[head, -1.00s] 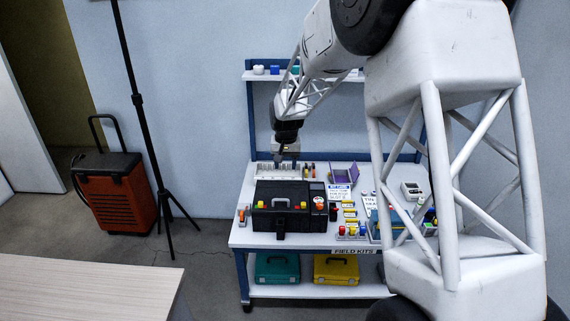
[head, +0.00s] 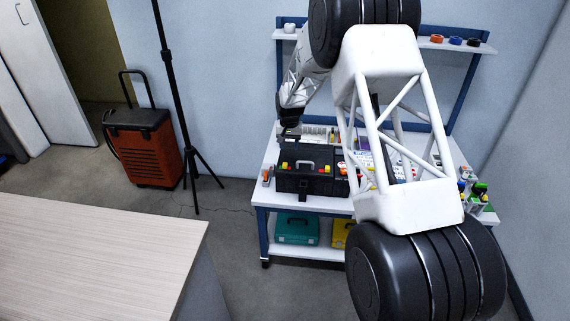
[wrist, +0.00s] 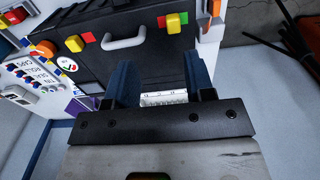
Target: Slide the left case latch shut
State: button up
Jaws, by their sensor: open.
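The black case (head: 312,183) stands on the workbench with its handle (head: 305,165) toward the front. The left latch (head: 285,166) is a small yellow block near the case's left end. In the wrist view, where left and right are swapped, this yellow latch (wrist: 174,23) sits between a red and a green mark. The right latch (wrist: 75,43) is on the handle's other side. My gripper (wrist: 159,62) is open and empty above the case, with its blue fingers apart and short of the latch in the picture. In the head view its fingertips are too small to make out.
A white rack (wrist: 163,97) shows between my fingers. An orange-topped item (head: 267,174) stands at the bench's left end. Labels and small parts crowd the case's right side. A tripod (head: 190,150) and an orange wheeled box (head: 143,150) stand on the floor to the left.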

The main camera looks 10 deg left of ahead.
aim_at(285, 164)
jog(key=f, duration=0.1)
jog(key=w+a+f, duration=0.1)
jog(key=a+f, duration=0.1)
jog(key=shift+w+f, duration=0.2)
jog(key=shift+f, duration=0.1)
jog(key=shift+f, duration=3.9)
grip_shut()
